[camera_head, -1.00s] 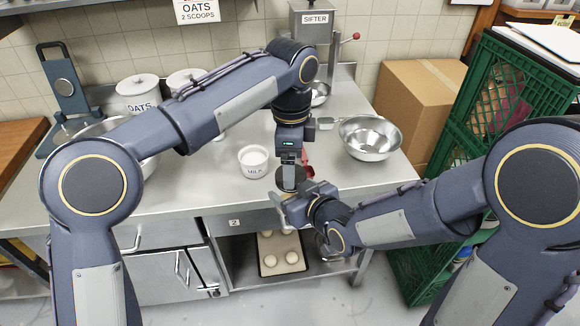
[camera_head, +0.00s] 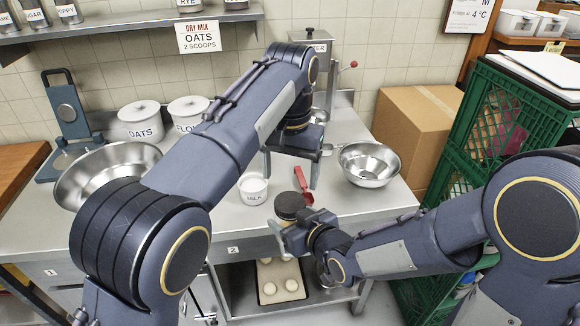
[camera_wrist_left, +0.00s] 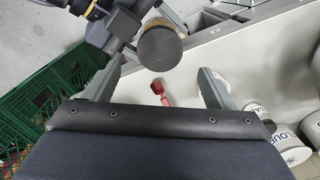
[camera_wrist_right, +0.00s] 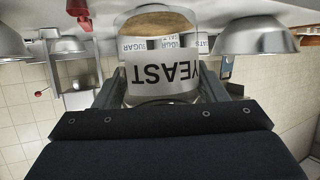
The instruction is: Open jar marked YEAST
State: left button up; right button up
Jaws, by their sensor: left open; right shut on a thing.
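The YEAST jar (camera_wrist_right: 160,75) is clear, with a white label and tan contents. My right gripper (camera_head: 285,232) is shut on it; the label is upside down in the right wrist view. The jar's dark round lid (camera_head: 291,205) is on top in the head view. It also shows in the left wrist view (camera_wrist_left: 160,47), where the jar's body is mostly hidden below it. My left gripper (camera_head: 291,180) is open and empty above the lid, pointing down, with its fingers spread wide. In the left wrist view the lid lies just beyond the fingertips, apart from them.
A white MILK pot (camera_head: 253,190) stands left of the jar. A red-handled tool (camera_head: 302,184) lies behind it. A steel bowl (camera_head: 369,164) is to the right and a larger bowl (camera_head: 90,180) to the left. Green crates (camera_head: 500,120) stand at the right.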

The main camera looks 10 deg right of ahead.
aim_at(290, 202)
pick_arm(q)
jog(key=shift+r+n, duration=0.35)
jog(key=shift+n, duration=0.25)
jog(key=shift+f, duration=3.9)
jog(key=c, duration=1)
jog(key=n, duration=0.2)
jog(key=shift+n, duration=0.4)
jog(key=shift+r, duration=0.2)
jog(key=shift+r, duration=0.95)
